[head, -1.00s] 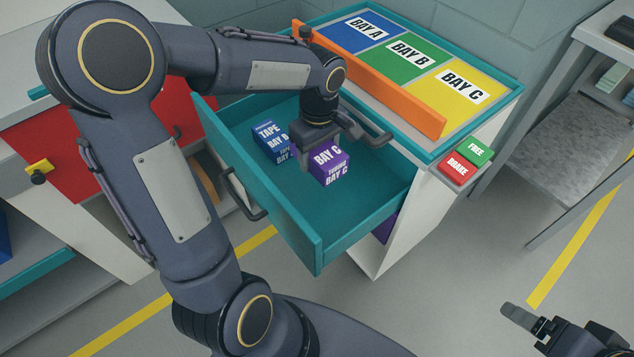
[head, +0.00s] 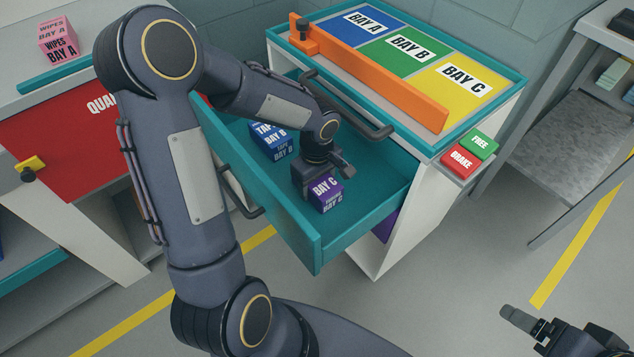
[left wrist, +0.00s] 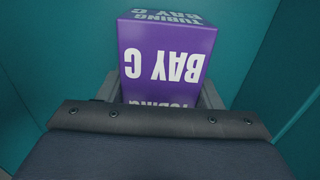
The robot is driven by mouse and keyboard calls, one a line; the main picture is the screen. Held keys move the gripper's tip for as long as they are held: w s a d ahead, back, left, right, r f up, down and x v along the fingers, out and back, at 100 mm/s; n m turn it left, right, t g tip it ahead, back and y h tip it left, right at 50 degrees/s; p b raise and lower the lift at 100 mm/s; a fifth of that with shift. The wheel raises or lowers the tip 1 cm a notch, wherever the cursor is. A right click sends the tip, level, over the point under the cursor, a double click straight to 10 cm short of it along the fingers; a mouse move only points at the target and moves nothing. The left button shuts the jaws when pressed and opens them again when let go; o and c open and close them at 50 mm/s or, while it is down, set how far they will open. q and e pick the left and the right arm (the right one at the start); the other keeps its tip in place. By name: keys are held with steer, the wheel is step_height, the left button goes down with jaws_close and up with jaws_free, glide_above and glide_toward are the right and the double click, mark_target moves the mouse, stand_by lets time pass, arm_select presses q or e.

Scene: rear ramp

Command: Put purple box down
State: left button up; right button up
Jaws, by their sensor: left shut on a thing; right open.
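The purple box (head: 326,193), marked BAY C and TUBING, is low inside the open teal drawer (head: 365,215). My left gripper (head: 322,183) points down into the drawer and is shut on the purple box. In the left wrist view the purple box (left wrist: 166,60) shows between the fingers, its lettering upside down. I cannot tell whether its underside touches the drawer floor. My right gripper (head: 525,322) is open and empty at the lower right, away from the drawer.
A blue tape box (head: 270,140) lies in the drawer beside my left gripper. An orange bar (head: 375,80) crosses the cart top in front of the bay mats. Green FREE (head: 480,144) and red BRAKE (head: 461,163) buttons sit at the cart's side. The drawer's right part is clear.

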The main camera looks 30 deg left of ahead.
arm_select(q)
steer(key=shift+f, duration=0.15)
steer(key=o, duration=1.1)
steer(key=shift+r, duration=0.45)
step_height(320, 180, up, 12)
steer(key=p, duration=0.2)
steer(key=shift+f+p, duration=0.25)
steer(key=shift+p, duration=0.1)
